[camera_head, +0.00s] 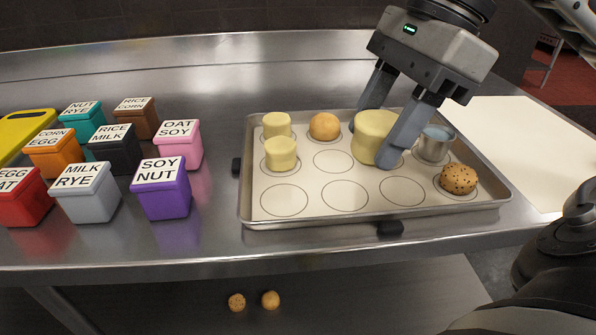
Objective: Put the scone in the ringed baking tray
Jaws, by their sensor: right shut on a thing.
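The ringed baking tray (360,217) lies on the steel counter, its pale liner printed with circles. My right gripper (373,140) reaches in from the upper right and is shut on a pale yellow, thick round scone (374,131), with one finger on either side. The held scone is over the tray's right-middle part; I cannot tell whether it touches the liner. Two similar pale scones stand on rings at the left, one at the back (276,124) and one in front of it (281,153). My left gripper is not in view.
A golden bun (324,126), a metal cup (434,143) and a speckled cookie (458,178) also occupy the tray. Several front and middle rings are bare. Labelled tubs (161,188) stand left; a white board (530,140) lies right. Two small round pieces (270,300) lie below the counter.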

